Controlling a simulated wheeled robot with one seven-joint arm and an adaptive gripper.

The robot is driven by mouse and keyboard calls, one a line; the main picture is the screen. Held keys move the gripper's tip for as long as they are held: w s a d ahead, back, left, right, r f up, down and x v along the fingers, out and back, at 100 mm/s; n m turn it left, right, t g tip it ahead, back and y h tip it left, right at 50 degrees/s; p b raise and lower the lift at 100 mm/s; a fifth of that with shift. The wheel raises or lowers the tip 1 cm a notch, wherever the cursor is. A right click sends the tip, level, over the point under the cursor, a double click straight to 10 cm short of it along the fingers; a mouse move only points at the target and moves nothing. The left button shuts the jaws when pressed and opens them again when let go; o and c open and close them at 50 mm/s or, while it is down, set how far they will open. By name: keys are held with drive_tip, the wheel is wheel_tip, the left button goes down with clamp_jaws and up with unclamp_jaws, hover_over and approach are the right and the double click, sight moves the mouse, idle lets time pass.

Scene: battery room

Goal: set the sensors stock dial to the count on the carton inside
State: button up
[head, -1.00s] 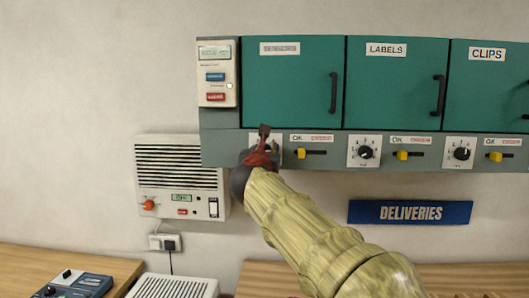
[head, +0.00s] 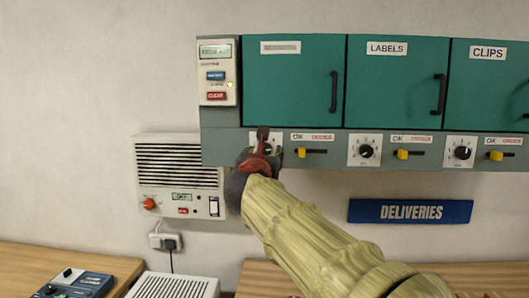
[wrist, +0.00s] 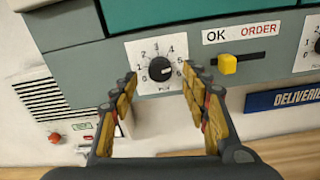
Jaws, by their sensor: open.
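The leftmost stock dial, a black knob (wrist: 159,69) on a white numbered plate, shows between my fingers in the wrist view. Its white pointer mark is too small to read surely. My gripper (wrist: 163,90) is open, with its fingers spread either side of the dial plate and apart from the knob. In the head view my gripper (head: 263,142) covers most of that dial. The door above it (head: 290,85) is shut, and its label is too blurred to read. The carton inside is hidden.
Shut LABELS (head: 395,85) and CLIPS (head: 485,85) doors stand to the right, with more dials and yellow OK/ORDER sliders below. A yellow slider (wrist: 228,64) sits close right of the dial. A vented wall unit (head: 180,175) is below left.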

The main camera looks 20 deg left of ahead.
drive_tip(key=v, duration=0.8)
